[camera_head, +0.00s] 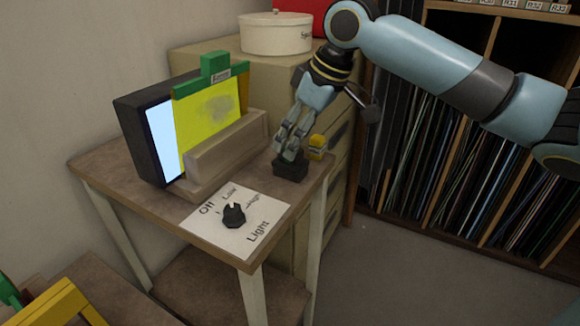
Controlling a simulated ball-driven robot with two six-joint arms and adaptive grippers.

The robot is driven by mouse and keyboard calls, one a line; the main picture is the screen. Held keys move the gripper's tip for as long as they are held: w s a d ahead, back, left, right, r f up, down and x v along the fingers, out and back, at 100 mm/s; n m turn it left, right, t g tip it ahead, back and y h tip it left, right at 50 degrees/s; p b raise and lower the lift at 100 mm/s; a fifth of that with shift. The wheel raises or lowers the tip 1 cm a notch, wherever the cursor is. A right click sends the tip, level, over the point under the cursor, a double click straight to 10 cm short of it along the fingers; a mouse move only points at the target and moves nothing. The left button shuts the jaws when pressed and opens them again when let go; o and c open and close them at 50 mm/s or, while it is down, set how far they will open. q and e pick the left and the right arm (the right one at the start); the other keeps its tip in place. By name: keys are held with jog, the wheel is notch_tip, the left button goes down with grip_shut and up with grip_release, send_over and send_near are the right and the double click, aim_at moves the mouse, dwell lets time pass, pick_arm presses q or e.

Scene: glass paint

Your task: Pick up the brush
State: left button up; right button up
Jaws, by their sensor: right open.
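My right gripper (290,152) reaches down from the upper right and is open. Its fingertips are just above or around a small black block (290,168) at the table's right back corner. I cannot tell whether they touch it. A small yellow piece (317,143) with a dark part shows just right of the fingers. The brush is not clearly made out; the black block or yellow piece may belong to it, and the fingers hide part of that spot. My left gripper is not in view.
On the wooden table (120,165), a yellow glass pane (205,125) with green clip stands before a lit box (163,140). A black light knob (234,215) sits on a white label plate (262,220) in front. A cabinet stands behind; shelves (430,170) stand right.

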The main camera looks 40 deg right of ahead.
aim_at(295, 171)
jog(key=x, duration=0.5)
jog(key=shift+s+f+b, duration=0.1)
jog(key=shift+f+b, duration=0.15)
jog(key=shift+b, duration=0.15)
jog(key=shift+c, duration=0.2)
jog(key=c, duration=1.2)
jog(key=shift+r, duration=0.2)
